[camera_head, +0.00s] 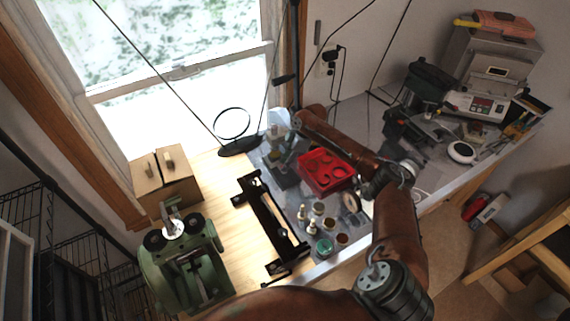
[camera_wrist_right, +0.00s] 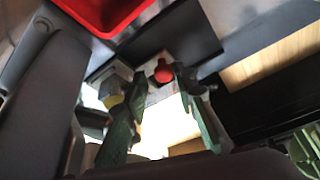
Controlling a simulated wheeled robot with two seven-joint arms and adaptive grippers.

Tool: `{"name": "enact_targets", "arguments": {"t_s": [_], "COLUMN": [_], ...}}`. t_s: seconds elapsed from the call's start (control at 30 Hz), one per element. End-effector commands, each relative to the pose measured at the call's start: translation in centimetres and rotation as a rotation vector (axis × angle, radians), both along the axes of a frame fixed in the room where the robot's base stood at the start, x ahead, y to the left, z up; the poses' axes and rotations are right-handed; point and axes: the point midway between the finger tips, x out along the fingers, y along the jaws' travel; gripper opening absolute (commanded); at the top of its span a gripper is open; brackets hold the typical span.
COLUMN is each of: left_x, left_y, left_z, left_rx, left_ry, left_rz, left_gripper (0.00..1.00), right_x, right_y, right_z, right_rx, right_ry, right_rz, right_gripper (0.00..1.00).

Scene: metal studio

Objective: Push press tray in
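I cannot tell for certain which part is the press tray. A green machine (camera_head: 182,262) with dark round parts stands at the table's left end. A long black frame (camera_head: 270,225) lies beside it. My right arm reaches over the table. Its gripper (camera_wrist_right: 160,82) shows in the right wrist view with two greenish fingers spread apart. A red knob (camera_wrist_right: 162,72) appears between or just beyond the fingertips, with no visible grip on it. In the head view this gripper is largely hidden around the far end of the arm. My left gripper is not in view.
A red container (camera_head: 325,172) stands beneath my right forearm; it also shows in the right wrist view (camera_wrist_right: 105,14). Small jars (camera_head: 325,246) crowd the table's front. A grey machine (camera_head: 497,62) and tools fill the right end.

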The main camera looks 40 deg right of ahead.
Motion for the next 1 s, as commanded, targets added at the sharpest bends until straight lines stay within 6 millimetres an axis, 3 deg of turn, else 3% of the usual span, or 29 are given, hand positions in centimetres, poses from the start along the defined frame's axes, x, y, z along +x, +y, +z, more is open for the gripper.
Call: {"name": "enact_targets", "arguments": {"t_s": [0.13, 0.47, 1.0], "left_x": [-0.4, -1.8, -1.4], "left_y": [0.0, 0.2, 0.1], "left_z": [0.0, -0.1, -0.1], "left_rx": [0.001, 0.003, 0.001], "left_ry": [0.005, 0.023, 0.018], "left_rz": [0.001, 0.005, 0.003], "left_gripper": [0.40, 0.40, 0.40], "right_x": [0.0, -0.2, -1.9], "right_y": [0.1, -0.1, -3.4], "right_z": [0.0, 0.4, 9.3], "right_rx": [0.001, 0.000, -0.001], "right_ry": [0.002, 0.004, 0.001], "right_rz": [0.001, 0.002, 0.001], "right_gripper": [0.34, 0.34, 0.34]}}
